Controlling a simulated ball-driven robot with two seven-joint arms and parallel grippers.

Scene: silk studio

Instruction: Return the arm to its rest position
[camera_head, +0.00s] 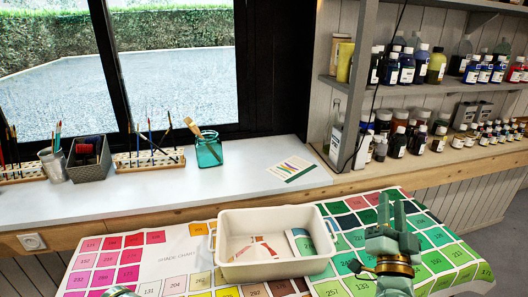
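My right gripper (391,210) points up and away over the green part of the shade chart, to the right of the white tray (232,273). Its two fingers stand close together in this view, and I cannot tell whether they are apart or shut. I see nothing held between them.
The tray holds a container with a green and white label (301,242) and a red-marked item (258,247). The shade chart (175,257) covers the table. Behind are a windowsill with a teal brush jar (208,153), a grey basket (88,163) and bottle shelves (440,84).

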